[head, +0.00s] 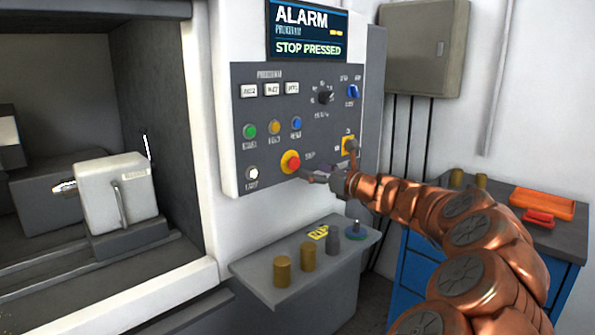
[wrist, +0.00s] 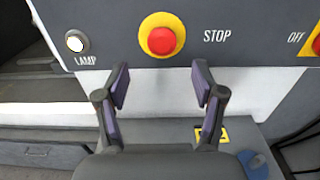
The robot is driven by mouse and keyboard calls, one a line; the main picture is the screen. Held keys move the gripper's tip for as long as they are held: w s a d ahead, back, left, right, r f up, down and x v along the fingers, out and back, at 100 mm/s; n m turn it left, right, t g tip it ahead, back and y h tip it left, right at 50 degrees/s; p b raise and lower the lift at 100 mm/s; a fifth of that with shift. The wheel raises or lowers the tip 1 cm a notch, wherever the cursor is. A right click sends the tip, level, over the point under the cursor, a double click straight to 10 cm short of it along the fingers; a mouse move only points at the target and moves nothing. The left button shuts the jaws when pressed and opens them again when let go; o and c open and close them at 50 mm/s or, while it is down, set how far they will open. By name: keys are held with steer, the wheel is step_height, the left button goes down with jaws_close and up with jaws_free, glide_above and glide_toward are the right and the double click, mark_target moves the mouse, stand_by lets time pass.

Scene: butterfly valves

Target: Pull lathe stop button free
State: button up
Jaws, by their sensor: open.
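The lathe stop button (head: 291,162) is a red mushroom head on a yellow ring, low on the grey control panel (head: 240,133). The wrist view shows the red button (wrist: 161,41) face-on, with STOP printed to its right. My gripper (wrist: 160,88) is open and empty, its two dark fingers apart. In that view the fingertips sit below the button, one to each side of it, and do not touch it. In the head view my gripper (head: 316,175) is just right of the button. The screen (head: 307,31) above reads ALARM, STOP PRESSED.
A white LAMP button (wrist: 77,41) is left of the stop button. A yellow-plated OFF switch (head: 348,146) is on its right. A grey shelf (head: 262,268) with several small parts juts out below. A blue cabinet (head: 420,262) stands right, behind my arm.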

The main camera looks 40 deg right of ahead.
mark_target(297, 164)
steer(key=shift+w+d, duration=0.15)
steer(key=shift+w, duration=1.75)
steer(key=shift+w+d, duration=0.1)
steer(key=shift+w, duration=1.8)
jaws_close()
